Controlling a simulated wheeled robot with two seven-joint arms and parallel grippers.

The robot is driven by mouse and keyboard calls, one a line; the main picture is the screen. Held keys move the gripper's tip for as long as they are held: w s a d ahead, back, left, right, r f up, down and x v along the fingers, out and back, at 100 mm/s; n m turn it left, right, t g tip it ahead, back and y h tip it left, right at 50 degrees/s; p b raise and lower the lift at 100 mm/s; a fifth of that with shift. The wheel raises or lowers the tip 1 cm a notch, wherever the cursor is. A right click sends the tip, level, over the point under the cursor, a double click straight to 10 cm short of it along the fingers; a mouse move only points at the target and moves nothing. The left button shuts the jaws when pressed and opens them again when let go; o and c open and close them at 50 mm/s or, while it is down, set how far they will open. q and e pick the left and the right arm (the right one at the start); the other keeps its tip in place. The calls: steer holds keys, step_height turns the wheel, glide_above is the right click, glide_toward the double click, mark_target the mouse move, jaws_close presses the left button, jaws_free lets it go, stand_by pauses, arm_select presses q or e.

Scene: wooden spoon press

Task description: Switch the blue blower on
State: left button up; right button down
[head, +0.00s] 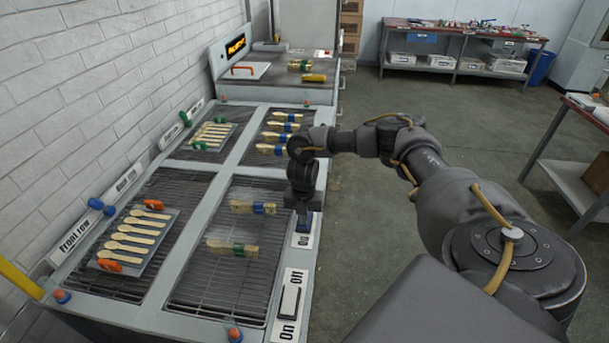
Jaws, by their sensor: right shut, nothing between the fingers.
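My right gripper (303,218) is shut and empty. It points down over a labelled switch plate (303,241) on the bench's right edge, and its tips are at or just above it. The plate's "On" end shows; the gripper hides most of the switch, so its position cannot be told. Blue fittings (96,204) sit on the wall-side rail by the "Front row" sign (74,236); I cannot tell whether they are the blower. A second rocker switch (290,299), with "On" and "Off" marks, is nearer the camera. My left gripper is not in view.
A tray of spoons with orange clips (155,204) lies on the front-left grate. Spoon bundles with a blue band (264,208) and a green band (238,249) lie close left of my gripper. Open floor (400,120) lies right of the bench.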

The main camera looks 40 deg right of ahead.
step_height(320, 180, up, 7)
steer(key=p, duration=0.6)
stand_by(0.7)
